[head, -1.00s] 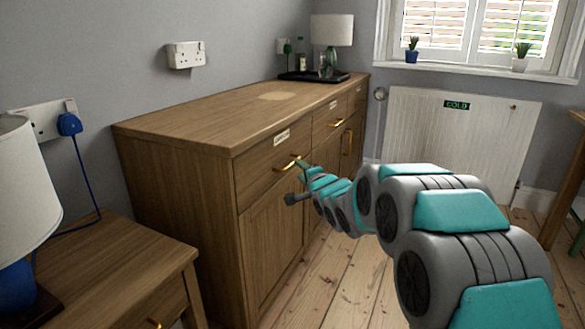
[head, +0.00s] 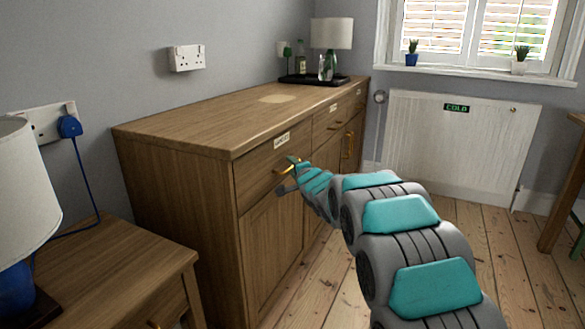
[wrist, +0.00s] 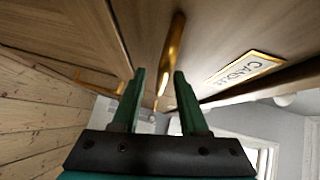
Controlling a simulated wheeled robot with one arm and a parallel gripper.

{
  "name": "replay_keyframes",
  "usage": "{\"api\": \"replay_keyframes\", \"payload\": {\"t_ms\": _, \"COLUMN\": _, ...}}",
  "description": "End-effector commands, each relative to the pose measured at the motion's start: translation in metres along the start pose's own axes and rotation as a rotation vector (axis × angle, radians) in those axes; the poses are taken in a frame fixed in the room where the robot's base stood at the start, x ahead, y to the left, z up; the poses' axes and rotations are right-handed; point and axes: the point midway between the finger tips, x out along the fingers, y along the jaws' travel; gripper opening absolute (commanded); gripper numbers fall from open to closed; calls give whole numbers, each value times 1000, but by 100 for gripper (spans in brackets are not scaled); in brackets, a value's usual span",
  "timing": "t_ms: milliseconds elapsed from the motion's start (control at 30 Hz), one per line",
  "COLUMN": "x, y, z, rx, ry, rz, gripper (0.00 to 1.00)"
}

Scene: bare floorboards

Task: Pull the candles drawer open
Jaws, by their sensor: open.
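The candles drawer (head: 258,168) is the nearest top drawer of the wooden sideboard, and its front looks flush with the cabinet. Its label (head: 282,140) reads as candles in the wrist view (wrist: 245,67). A gold bar handle (wrist: 171,60) crosses between my gripper's (wrist: 159,76) two green fingers, with a gap on each side. My gripper (head: 287,176) is open at the handle in the head view, where its fingers partly cover the handle (head: 284,169).
More labelled drawers and doors with gold handles (head: 348,145) continue along the sideboard (head: 190,130). A tray (head: 310,79) with a lamp and bottles stands on its far end. A small side table (head: 110,265) stands at left. Floorboards (head: 500,250) at right are clear.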

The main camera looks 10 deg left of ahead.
Motion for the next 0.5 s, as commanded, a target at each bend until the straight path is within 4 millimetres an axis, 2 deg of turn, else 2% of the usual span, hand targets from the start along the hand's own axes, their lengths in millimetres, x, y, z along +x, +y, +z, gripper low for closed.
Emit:
{"api": "replay_keyframes", "payload": {"t_ms": 133, "x": 0, "y": 0, "z": 0, "rx": 0, "ry": 0, "rz": 0, "gripper": 42}}
{"api": "replay_keyframes", "payload": {"t_ms": 500, "x": 0, "y": 0, "z": 0, "rx": 0, "ry": 0, "rz": 0, "gripper": 1}}
